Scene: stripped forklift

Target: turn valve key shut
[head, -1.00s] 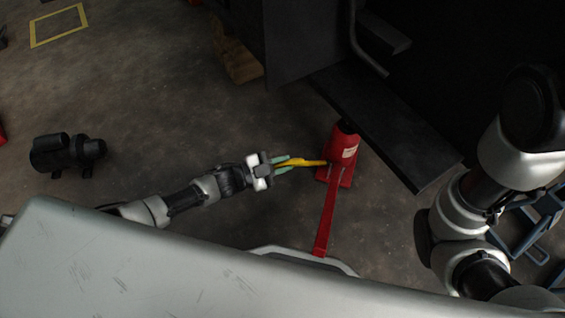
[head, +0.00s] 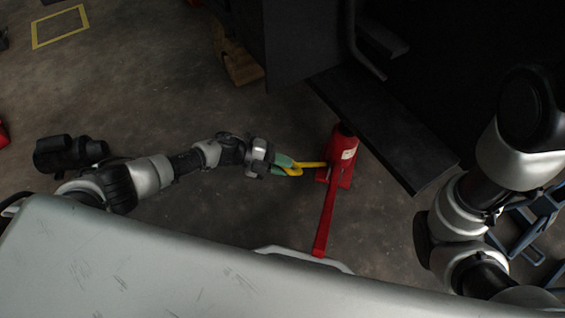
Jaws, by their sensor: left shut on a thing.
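A red bottle jack (head: 342,158) stands on the floor beside the forklift, with a long red handle (head: 327,222) pointing toward me. A yellow valve key (head: 312,164) sticks out from the left side of the jack's base. My left gripper (head: 287,167), with green fingers, comes in from the left and is shut on the yellow key's outer end. The fingers partly hide that end. Where the key meets the jack is too small to make out. My right arm shows at the right edge, but its gripper is not in view.
The dark forklift body with its step plate (head: 385,130) stands just behind and right of the jack. A blue metal frame (head: 525,232) is at lower right. Open concrete floor lies left of the jack.

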